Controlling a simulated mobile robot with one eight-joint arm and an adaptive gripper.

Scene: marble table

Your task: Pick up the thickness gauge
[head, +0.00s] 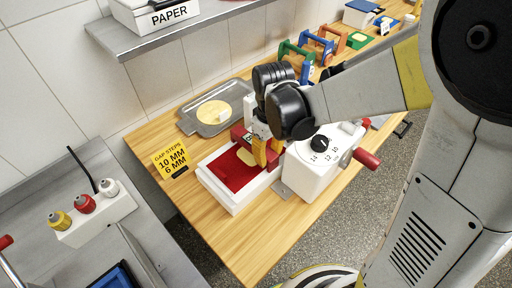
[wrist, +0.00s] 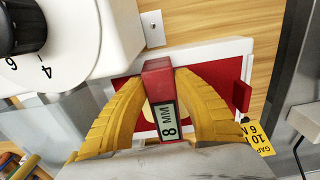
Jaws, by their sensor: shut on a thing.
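A red block labelled "8 MM" (wrist: 158,82), which looks like the thickness gauge, sits between the two yellow fingers of my gripper (wrist: 160,95) in the wrist view. The fingers press on it from both sides. In the head view my gripper (head: 263,152) is low over a red mat in a white-rimmed board (head: 221,183), beside a white dial machine. A pale yellow sheet (head: 246,157) lies on the mat, partly hidden. I cannot tell whether the gauge touches the mat.
The white machine (head: 305,178) with a black dial and red handle (head: 367,159) stands close on the right. A metal tray (head: 187,126) with a yellow round lies behind. A "GAP STEPS 10 MM 6 MM" sign (head: 170,160) is at left. Coloured frames (head: 318,46) stand farther back.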

